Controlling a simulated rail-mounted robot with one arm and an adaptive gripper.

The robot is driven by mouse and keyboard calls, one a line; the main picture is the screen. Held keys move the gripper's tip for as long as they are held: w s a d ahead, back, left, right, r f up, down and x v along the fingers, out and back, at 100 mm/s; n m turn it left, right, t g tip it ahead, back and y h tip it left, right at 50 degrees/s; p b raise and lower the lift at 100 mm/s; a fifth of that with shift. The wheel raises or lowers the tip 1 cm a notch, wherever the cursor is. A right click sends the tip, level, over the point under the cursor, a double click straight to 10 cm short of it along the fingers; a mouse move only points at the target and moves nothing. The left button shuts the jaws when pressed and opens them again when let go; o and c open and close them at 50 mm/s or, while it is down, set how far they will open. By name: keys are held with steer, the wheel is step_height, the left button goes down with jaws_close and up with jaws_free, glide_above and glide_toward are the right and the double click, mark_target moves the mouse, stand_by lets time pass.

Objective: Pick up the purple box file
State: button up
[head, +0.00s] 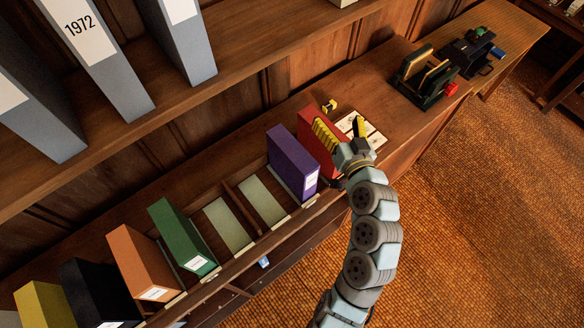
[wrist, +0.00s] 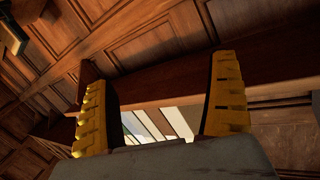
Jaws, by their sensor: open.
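The purple box file (head: 290,162) stands upright with a white label on its front end, in the row on the wooden counter, left of the red box file (head: 308,128). My gripper (head: 342,129) is to the right of the purple file, in front of part of the red one, and apart from the purple file. Its yellow fingers are spread, with nothing between them. In the wrist view my gripper (wrist: 157,85) is also open, facing wood panelling and pale strips. I cannot make out the purple file there.
Left of the purple file are empty slots with pale bases (head: 228,225), then green (head: 182,236), orange (head: 142,262), black and yellow box files. Grey binders (head: 95,60) stand on the shelf above. A pale sheet (head: 372,134) and small yellow object (head: 330,105) lie behind my gripper.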

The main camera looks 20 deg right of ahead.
steer(key=s+a+f+n+g+y+b, duration=0.45)
steer(key=s+a+n, duration=0.2)
steer(key=s, duration=0.25)
steer(key=p, duration=0.1)
glide_toward(295, 152)
steer(key=shift+n+y, duration=0.45)
steer(key=x, duration=0.5)
steer(key=shift+w+d, duration=0.1)
steer(key=shift+w, duration=0.1)
steer(key=shift+p+x, duration=0.95)
steer(key=shift+x, duration=2.3)
steer(key=shift+d+f, duration=0.2)
steer(key=shift+d, duration=0.05)
steer(key=shift+c, duration=0.2)
steer(key=c, duration=1.3)
